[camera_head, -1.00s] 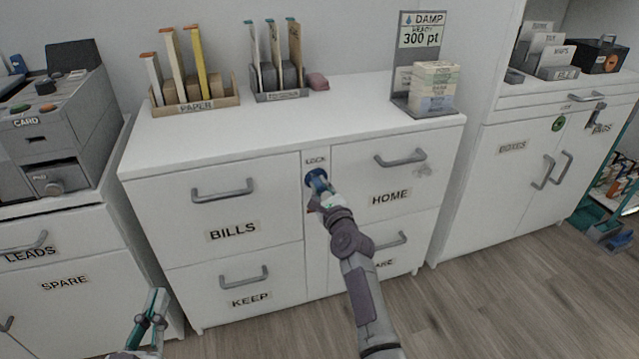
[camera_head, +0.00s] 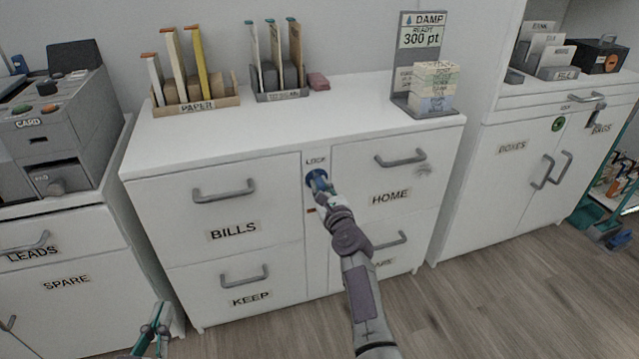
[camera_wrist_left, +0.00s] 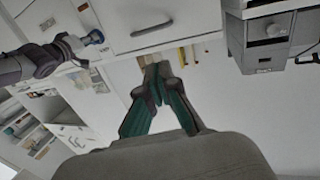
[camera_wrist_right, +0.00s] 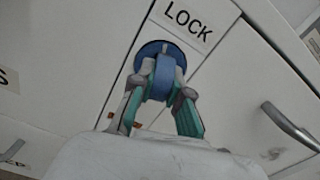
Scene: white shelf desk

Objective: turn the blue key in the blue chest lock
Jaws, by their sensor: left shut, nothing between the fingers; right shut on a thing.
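The blue lock (camera_head: 311,177) sits under the LOCK label on the narrow middle panel of the white chest. The blue key (camera_wrist_right: 164,78) is in front of the round blue lock plate (camera_wrist_right: 149,49) in the right wrist view and appears seated in it. My right gripper (camera_wrist_right: 160,95) is shut on the key; in the head view (camera_head: 322,186) it hides much of it. My left gripper (camera_head: 160,310) is shut and empty, low at the left front of the chest; it also shows in the left wrist view (camera_wrist_left: 158,75).
The chest top (camera_head: 350,92) holds a PAPER rack (camera_head: 197,108), a second file rack (camera_head: 282,96) and a DAMP stand (camera_head: 420,65). Drawer handles stick out on both sides of the lock, including the HOME handle (camera_head: 400,158). Floor is open in front.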

